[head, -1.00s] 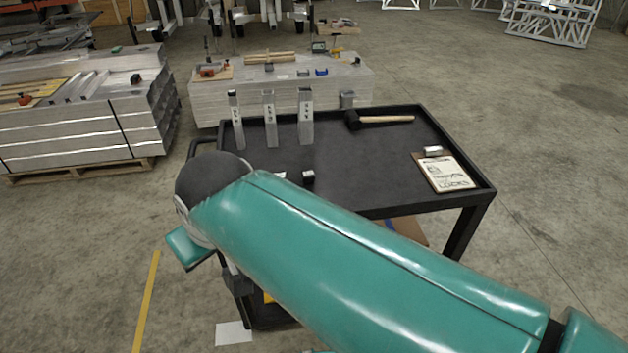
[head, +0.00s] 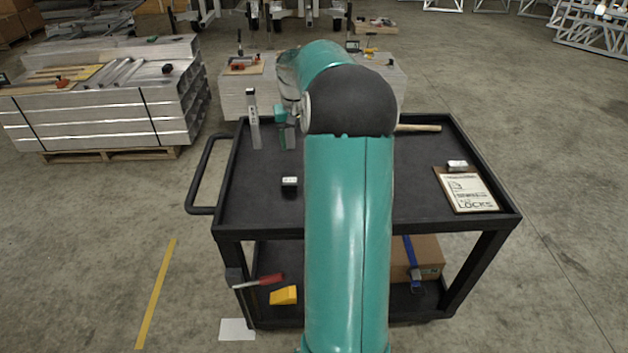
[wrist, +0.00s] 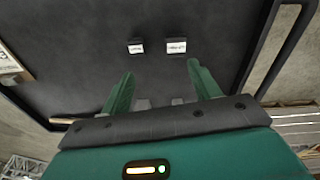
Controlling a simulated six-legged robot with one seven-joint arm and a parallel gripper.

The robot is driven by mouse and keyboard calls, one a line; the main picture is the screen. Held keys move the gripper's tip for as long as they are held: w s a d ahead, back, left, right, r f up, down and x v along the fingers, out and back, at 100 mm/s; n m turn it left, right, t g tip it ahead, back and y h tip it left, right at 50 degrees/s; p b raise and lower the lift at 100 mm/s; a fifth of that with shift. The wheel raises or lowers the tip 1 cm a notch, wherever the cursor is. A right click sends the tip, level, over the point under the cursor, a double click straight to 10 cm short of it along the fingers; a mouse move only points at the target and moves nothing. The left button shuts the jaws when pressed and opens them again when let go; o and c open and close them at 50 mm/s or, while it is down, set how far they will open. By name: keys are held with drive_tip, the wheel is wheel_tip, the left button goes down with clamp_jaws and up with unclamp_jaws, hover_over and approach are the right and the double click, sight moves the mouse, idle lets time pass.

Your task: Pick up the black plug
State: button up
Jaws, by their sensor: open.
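Two small dark blocks with white labels lie on the black cart top in the wrist view, a left block (wrist: 136,46) and a right block (wrist: 176,46). The labels are too small to read, so I cannot tell which is the black plug. In the head view one small black block with a white top (head: 289,184) shows left of my arm; the other is hidden. My gripper (wrist: 160,82) is open, its green fingers apart and short of both blocks in the picture. In the head view my gripper (head: 286,118) is partly hidden near the upright metal tubes.
The cart (head: 270,216) has a handle (head: 198,180) at its left. An upright tube (head: 254,120) stands at its far left edge. A clipboard (head: 467,190) lies at the right. A mallet handle (head: 418,128) shows behind my arm. The cart top right of my arm is largely clear.

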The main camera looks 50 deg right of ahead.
drive_tip(key=shift+m+y, duration=0.3)
drive_tip(key=shift+m, duration=0.3)
drive_tip(key=s+d+f, duration=0.1)
drive_tip(key=d+f, duration=0.1)
drive_tip(key=f, duration=0.2)
drive_tip(key=s+d+f, duration=0.1)
drive_tip(key=d+f, duration=0.1)
drive_tip(key=f, duration=0.2)
drive_tip(key=d+f, duration=0.2)
drive_tip(key=f, duration=0.2)
drive_tip(key=shift+s+d+f, duration=0.1)
drive_tip(key=shift+s+d, duration=0.3)
drive_tip(key=f, duration=0.5)
drive_tip(key=shift+s+a+f, duration=0.1)
drive_tip(key=shift+a+f, duration=0.1)
drive_tip(key=shift+f, duration=0.2)
drive_tip(key=c, duration=1.1)
